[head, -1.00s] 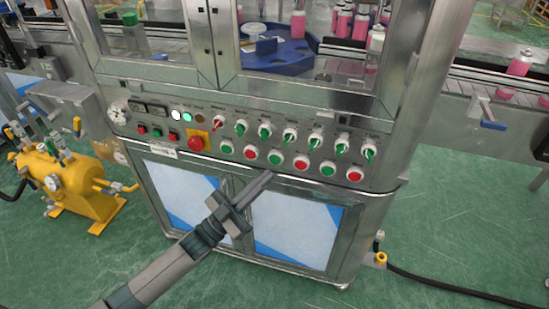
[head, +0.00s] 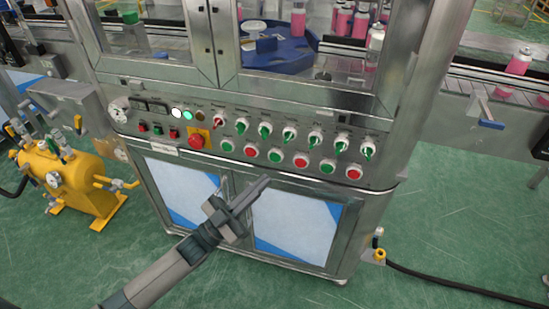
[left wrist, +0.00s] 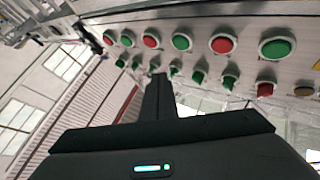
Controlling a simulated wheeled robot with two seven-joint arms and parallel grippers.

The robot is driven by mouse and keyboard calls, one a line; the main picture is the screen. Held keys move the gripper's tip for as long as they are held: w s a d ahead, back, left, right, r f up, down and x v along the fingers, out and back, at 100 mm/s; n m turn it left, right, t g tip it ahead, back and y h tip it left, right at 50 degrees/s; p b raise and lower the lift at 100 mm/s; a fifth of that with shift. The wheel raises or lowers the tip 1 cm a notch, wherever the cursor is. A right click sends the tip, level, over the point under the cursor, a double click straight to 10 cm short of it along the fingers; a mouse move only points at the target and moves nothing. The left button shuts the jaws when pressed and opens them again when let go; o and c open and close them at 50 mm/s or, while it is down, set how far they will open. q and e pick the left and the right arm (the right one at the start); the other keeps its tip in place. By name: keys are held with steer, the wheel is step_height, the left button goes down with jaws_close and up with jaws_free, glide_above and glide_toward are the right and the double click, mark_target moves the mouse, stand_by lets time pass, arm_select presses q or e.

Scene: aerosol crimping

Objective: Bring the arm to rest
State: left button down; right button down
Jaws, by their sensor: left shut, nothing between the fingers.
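My left gripper (head: 262,185) is shut and empty. In the head view it stands in front of the machine's lower cabinet doors, just below the row of round push buttons, with its tip pointing up and to the right. It appears apart from the panel. In the left wrist view the closed fingers (left wrist: 158,85) point at the control panel (left wrist: 210,62), with buttons and switches beyond the tip. The control panel (head: 185,155) carries red and green buttons, green-handled switches and a red emergency stop (head: 195,141). My right gripper is not in view.
A yellow tank with valves (head: 75,180) stands on the floor at left. A black hose (head: 450,291) runs along the floor at right. Pink cans (head: 519,62) stand on the conveyor behind. The green floor (head: 430,240) at right is mostly clear.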

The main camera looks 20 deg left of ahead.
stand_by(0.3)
